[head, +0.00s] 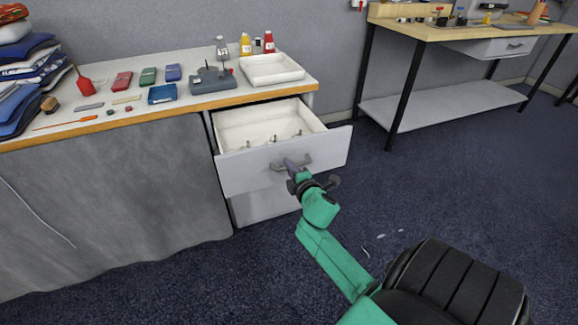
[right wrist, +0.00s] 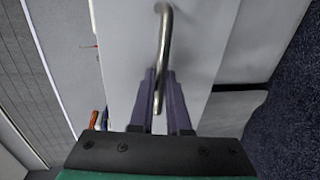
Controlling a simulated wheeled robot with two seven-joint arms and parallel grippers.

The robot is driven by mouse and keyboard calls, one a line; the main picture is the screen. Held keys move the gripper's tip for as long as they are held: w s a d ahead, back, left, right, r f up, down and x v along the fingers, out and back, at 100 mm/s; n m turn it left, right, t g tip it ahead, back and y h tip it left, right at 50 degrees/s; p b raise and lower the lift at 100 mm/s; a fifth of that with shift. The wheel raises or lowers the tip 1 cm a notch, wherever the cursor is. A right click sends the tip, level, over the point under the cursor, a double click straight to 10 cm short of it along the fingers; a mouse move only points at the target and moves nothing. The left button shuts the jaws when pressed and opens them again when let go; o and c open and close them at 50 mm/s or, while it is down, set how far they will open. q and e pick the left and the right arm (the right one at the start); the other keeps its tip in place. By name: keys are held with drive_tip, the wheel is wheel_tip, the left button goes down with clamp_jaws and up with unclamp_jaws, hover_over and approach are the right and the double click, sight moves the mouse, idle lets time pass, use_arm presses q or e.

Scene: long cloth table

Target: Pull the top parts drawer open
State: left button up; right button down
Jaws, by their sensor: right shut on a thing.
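The top parts drawer (head: 235,175) is white and stands pulled out from the cabinet under the table's right end. Several small metal parts lie on its floor. Its bow handle is grey metal and shows in the right wrist view (right wrist: 166,30). My right gripper (head: 289,166) is at the drawer front, shut on the handle. In the right wrist view its two purple fingers (right wrist: 160,85) stand on either side of the handle bar. My left gripper is not in view.
The long table (head: 130,114) holds a white tray (head: 270,69), bottles, small coloured boxes and folded cloths. A lower white drawer front (head: 262,207) is below the open drawer. A black-padded chair (head: 455,285) stands at the front right. A second bench (head: 440,32) is behind.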

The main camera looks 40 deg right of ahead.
drive_tip(key=c, duration=1.2)
unclamp_jaws()
drive_tip(key=shift+o, duration=0.2)
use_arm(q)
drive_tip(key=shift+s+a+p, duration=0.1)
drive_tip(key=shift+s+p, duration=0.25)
use_arm(e)
drive_tip(key=v, duration=1.4)
drive_tip(key=shift+s+a, duration=0.15)
drive_tip(key=shift+s, duration=0.05)
